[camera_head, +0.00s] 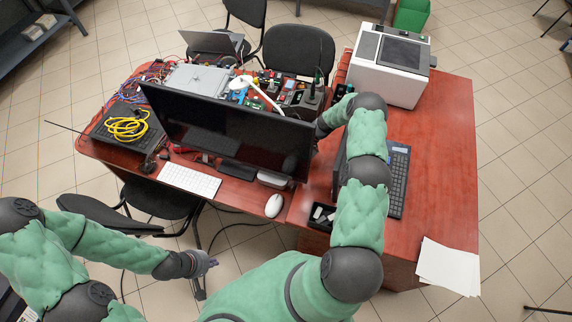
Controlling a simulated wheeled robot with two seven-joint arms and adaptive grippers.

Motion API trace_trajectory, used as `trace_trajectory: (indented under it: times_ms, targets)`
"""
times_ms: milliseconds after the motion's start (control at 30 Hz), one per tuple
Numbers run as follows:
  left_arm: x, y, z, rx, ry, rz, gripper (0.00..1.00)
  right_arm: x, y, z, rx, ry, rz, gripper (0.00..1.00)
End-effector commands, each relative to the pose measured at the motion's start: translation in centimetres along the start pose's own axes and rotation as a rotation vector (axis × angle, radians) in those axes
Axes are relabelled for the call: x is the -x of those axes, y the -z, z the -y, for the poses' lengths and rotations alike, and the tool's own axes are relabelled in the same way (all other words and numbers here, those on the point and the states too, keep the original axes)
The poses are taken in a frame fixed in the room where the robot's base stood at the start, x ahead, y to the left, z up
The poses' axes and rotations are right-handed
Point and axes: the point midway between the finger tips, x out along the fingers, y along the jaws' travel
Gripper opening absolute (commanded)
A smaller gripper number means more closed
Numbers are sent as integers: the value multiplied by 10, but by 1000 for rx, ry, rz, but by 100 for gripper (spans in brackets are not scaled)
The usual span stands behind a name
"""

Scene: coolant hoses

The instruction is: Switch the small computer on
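A small pale box (274,180) lies under the lower right edge of the large monitor (228,130); it may be the small computer, but its button and any light are too small to see. The monitor's screen is dark. My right arm reaches forward over the desk past the monitor's right edge. Its gripper (322,125) is mostly hidden at that edge, and I cannot tell whether it touches anything. My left gripper (205,264) hangs low over the floor in front of the desk, away from the box. Its finger opening is unclear.
A white keyboard (189,180) and white mouse (274,206) lie on the red desk (432,190) before the monitor. A black keyboard (398,180) lies right of my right arm. A white machine (388,66) stands behind. Cables and electronics crowd the left side; the desk's right side is mostly clear.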

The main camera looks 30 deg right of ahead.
Motion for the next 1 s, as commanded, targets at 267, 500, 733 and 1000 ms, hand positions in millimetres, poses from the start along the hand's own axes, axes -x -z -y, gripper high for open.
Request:
trace_trajectory:
  times_ms: [267,500,733,1000]
  targets:
    - [-8,0,3,0,0,0,0,-5,0,5,0,0,0,0]
    - [-8,0,3,0,0,0,0,-5,0,5,0,0,0,0]
    - [-9,0,3,0,0,0,0,-6,0,6,0,0,0,0]
    - [-11,0,4,0,0,0,0,-7,0,7,0,0,0,0]
